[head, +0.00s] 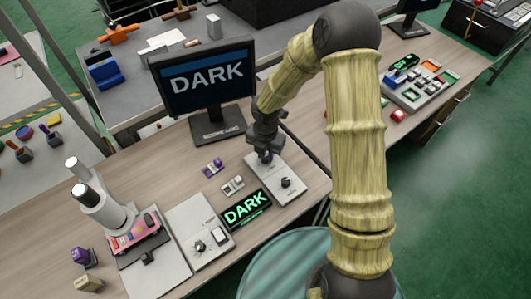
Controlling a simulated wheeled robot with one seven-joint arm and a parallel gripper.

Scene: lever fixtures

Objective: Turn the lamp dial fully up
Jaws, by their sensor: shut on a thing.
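My gripper (266,157) points down at the panel's far end, beyond that dial, and is shut on a small dark knob there. The fingers hide most of this knob, and its turn angle cannot be told. A black monitor (208,80) behind shows the word DARK. A small display (246,208) with green letters, left of the panel, also reads DARK.
A second white panel (188,218) with a black dial (199,246) and a white switch lies left. A microscope-like device (97,205) stands further left. Small purple (213,168) and beige blocks sit near the panel. A button console (415,90) is at the right.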

